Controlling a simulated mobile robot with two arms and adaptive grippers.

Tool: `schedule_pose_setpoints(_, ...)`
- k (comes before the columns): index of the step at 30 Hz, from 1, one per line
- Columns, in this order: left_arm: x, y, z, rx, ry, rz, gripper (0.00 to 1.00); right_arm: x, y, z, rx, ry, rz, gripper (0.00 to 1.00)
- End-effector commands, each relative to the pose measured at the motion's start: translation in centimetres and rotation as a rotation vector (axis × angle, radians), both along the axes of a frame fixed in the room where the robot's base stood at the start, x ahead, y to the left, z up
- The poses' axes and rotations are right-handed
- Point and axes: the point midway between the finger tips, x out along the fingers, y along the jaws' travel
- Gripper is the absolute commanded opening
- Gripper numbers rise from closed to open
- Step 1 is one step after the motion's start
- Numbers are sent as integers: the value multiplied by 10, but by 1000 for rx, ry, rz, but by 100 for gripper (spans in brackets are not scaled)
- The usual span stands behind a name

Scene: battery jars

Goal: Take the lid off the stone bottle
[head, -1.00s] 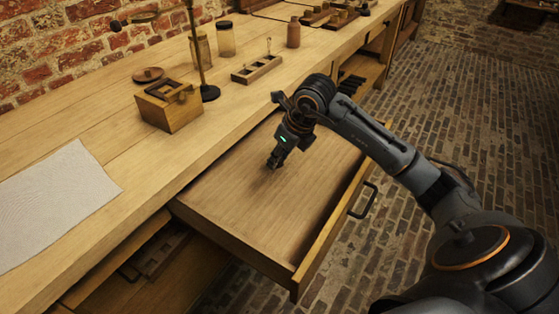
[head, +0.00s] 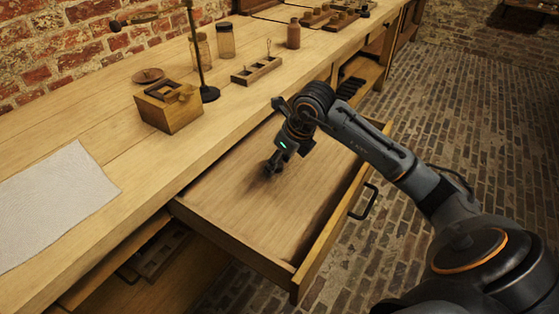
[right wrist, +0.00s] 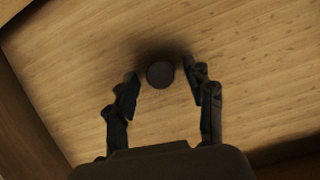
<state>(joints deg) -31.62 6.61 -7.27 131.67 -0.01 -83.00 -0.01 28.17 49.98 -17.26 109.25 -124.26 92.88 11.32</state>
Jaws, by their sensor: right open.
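A brown bottle (head: 293,36), which looks like the stone bottle, stands upright at the back of the bench; whether a lid is on it is too small to tell. My right gripper (head: 270,168) is low over the open drawer, far from that bottle. In the right wrist view my right gripper (right wrist: 160,90) is open, with a small dark round piece (right wrist: 160,74) between and just beyond its fingertips. The piece looks apart from both fingers; whether it is a lid I cannot tell. My left gripper is out of view.
The pulled-out drawer (head: 225,205) looks otherwise bare. On the bench are a wooden box (head: 171,112), a round wooden lid (head: 148,75), a stand (head: 209,94), glass jars (head: 226,42) and a slotted wooden block (head: 257,72). A pale cloth (head: 55,205) lies at left.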

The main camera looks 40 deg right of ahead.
Motion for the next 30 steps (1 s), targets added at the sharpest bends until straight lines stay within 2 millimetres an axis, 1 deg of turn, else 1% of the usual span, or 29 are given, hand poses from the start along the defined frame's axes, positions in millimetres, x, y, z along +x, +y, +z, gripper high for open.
schedule_pose_setpoints(5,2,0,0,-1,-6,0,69,0,0,4,1,-1,0,53)
schedule_pose_setpoints(7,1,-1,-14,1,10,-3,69,-3,-2,15,-1,-4,0,53)
schedule_pose_setpoints(15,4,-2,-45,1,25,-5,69,-25,-9,70,-4,-5,-1,53)
schedule_pose_setpoints(21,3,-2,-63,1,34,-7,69,-38,-12,101,-1,-2,-1,53)
schedule_pose_setpoints(25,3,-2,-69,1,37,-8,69,-42,-13,111,-1,-1,0,53)
schedule_pose_setpoints(30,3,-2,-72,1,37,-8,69,-44,-14,114,0,0,0,53)
